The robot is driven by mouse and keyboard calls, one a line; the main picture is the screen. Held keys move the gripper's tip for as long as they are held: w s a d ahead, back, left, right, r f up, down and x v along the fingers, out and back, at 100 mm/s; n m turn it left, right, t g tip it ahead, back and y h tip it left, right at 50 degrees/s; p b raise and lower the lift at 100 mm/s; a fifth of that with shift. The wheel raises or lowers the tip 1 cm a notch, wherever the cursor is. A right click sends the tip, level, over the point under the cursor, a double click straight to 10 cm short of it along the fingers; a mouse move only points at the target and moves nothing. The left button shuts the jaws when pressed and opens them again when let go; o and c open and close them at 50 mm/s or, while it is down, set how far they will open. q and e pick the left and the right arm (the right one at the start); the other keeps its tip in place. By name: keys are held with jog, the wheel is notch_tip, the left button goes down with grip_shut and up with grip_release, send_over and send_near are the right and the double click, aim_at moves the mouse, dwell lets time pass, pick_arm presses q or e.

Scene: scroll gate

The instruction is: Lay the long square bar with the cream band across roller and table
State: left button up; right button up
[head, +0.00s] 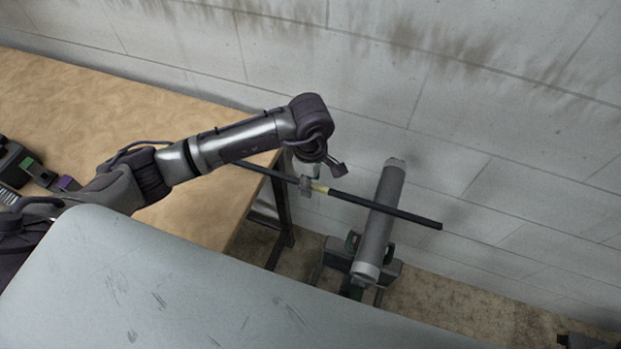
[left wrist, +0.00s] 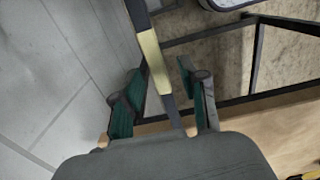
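The long dark square bar (head: 400,214) with a cream band (head: 320,187) spans from the wooden table's (head: 225,115) right edge over the grey roller (head: 380,215). Its right end sticks out past the roller. Its left end is partly hidden behind my left arm. I cannot tell whether it touches both supports. My left gripper (head: 318,180) is at the bar near the band, between table and roller. In the left wrist view the gripper (left wrist: 160,88) has its green-padded fingers on either side of the bar (left wrist: 150,55), with gaps showing.
The roller's stand (head: 358,258) is on the floor beside the table's dark leg frame (head: 282,205). A stained block wall (head: 450,90) runs behind. Dark objects with green and purple parts (head: 40,172) are at the far left. A large pale surface fills the foreground.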

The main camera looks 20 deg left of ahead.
pick_arm(q)
jog(key=shift+f, duration=0.1)
notch_tip(320, 180, up, 12)
dwell(0.5)
dwell(0.5)
